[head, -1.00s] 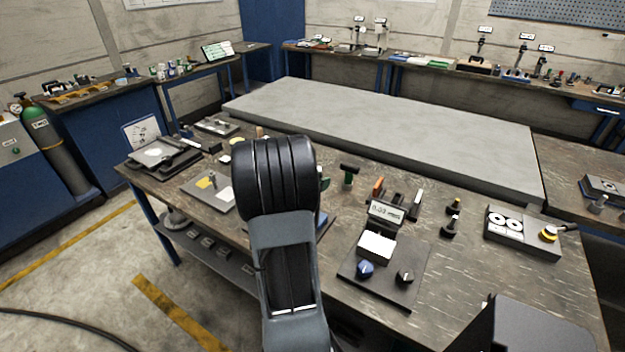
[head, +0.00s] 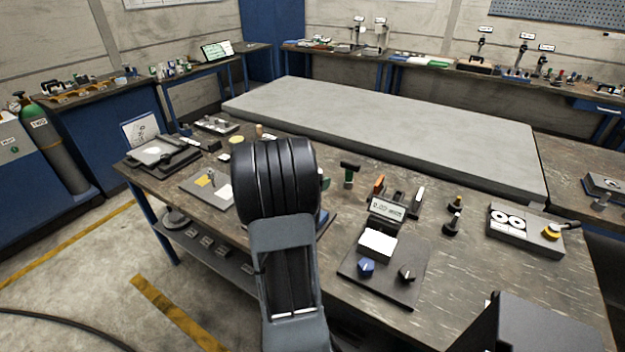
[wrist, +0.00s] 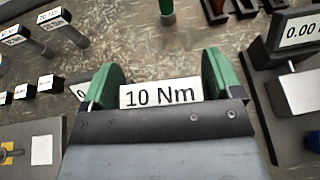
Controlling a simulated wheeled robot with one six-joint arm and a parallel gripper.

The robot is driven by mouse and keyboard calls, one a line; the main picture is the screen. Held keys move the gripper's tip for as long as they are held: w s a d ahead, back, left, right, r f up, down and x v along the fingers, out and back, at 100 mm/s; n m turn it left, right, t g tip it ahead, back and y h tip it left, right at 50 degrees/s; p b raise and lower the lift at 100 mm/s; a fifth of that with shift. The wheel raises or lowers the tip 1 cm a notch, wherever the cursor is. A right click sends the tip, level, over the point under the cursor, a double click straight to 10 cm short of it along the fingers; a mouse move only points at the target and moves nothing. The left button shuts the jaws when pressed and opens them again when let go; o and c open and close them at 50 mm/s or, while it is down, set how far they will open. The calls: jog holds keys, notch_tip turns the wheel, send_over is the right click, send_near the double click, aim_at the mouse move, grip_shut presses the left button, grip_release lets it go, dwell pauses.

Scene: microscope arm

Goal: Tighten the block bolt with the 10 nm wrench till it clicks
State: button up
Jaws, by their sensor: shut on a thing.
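My gripper (wrist: 165,90) shows in the wrist view with two green fingers. It is shut on the 10 Nm wrench, whose white "10 Nm" label (wrist: 160,94) sits between the fingers. The rest of the wrench is hidden by the gripper. I cannot pick out the block bolt for certain. A grey plate with a yellow patch and a small upright post (head: 196,187) lies left of my arm; part of it shows at the lower left of the wrist view (wrist: 40,128).
A panel with a digital display (head: 386,209), white block (head: 377,244), blue knob (head: 366,267) and black knob (head: 406,273) stands right of my arm. Other labelled tools (wrist: 62,27) are at the wrist view's upper left. A large grey slab (head: 380,135) lies beyond.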

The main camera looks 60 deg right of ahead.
jog(key=shift+f+b, duration=0.95)
jog(key=shift+b, duration=0.35)
jog(key=shift+r, duration=0.1)
jog(key=shift+m+g+p, duration=0.5)
jog(key=shift+m+g, duration=0.3)
jog(key=shift+g, duration=0.1)
jog(key=shift+s+a+m+g+y, duration=0.15)
jog(key=shift+m+g+y, duration=0.15)
jog(key=shift+m+g, duration=0.4)
jog(key=shift+s+d+m+g+y, duration=0.1)
jog(key=shift+m+g+y, duration=0.2)
jog(key=shift+m+g, duration=0.4)
jog(key=shift+g, duration=0.3)
jog(key=shift+s+a+f+m+g+y, duration=0.1)
jog(key=shift+f+m+g+y, duration=0.1)
jog(key=shift+m+g+y, duration=0.8)
jog(key=shift+s+a+r+m+g+y, duration=0.15)
jog(key=shift+m+g+y, duration=0.25)
jog(key=shift+m+g, duration=0.4)
